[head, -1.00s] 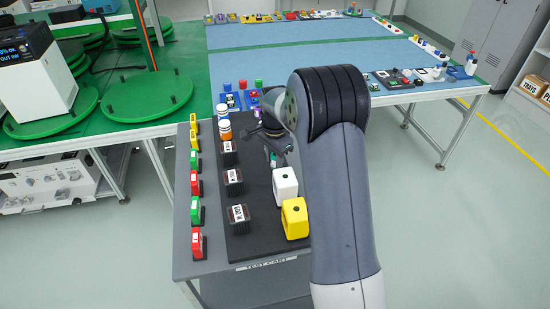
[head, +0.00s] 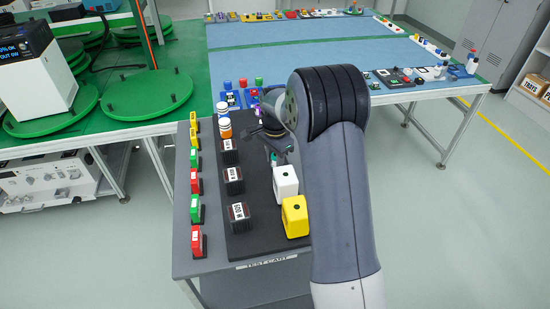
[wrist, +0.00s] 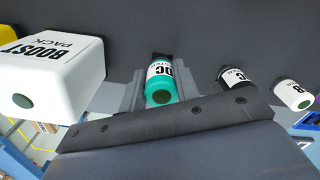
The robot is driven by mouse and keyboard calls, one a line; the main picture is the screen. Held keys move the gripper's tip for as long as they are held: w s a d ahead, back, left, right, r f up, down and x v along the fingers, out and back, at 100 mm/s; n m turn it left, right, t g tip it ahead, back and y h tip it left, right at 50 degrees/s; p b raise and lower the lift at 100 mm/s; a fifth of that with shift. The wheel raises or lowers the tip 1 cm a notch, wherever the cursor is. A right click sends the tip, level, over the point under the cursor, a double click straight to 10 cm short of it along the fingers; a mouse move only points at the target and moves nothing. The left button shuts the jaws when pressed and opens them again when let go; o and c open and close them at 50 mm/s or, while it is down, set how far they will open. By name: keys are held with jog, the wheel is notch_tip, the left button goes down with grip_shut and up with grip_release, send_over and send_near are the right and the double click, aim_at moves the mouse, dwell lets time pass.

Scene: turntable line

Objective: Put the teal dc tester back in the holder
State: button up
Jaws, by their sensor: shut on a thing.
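The teal dc tester (wrist: 162,88) shows in the wrist view as a small teal cylinder with a white DC label. It lies between the grey fingers of my gripper (wrist: 160,92), which are shut on it. In the head view my gripper (head: 276,146) is low over the dark top of the cart, behind the white block, and only a bit of the teal tester (head: 273,158) shows. I cannot pick out its holder, or tell whether the tester touches the surface below it.
A white boost pack (wrist: 58,65) stands close left of my gripper in the wrist view. A black-capped tester (wrist: 236,78) and a white one (wrist: 294,94) are to the right. In the head view a yellow block (head: 295,217) and several dark blocks (head: 235,181) stand on the cart.

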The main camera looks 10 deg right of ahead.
jog(key=shift+f+b, duration=0.5)
jog(key=shift+f, duration=0.4)
jog(key=o, duration=1.2)
jog(key=shift+r, duration=0.15)
notch_tip(320, 180, up, 11)
jog(key=shift+f+b, duration=0.15)
jog(key=shift+b, duration=0.25)
notch_tip(320, 180, down, 11)
jog(key=shift+r+p, duration=0.1)
jog(key=shift+p, duration=0.35)
jog(key=shift+r, duration=0.45)
jog(key=shift+f, duration=0.1)
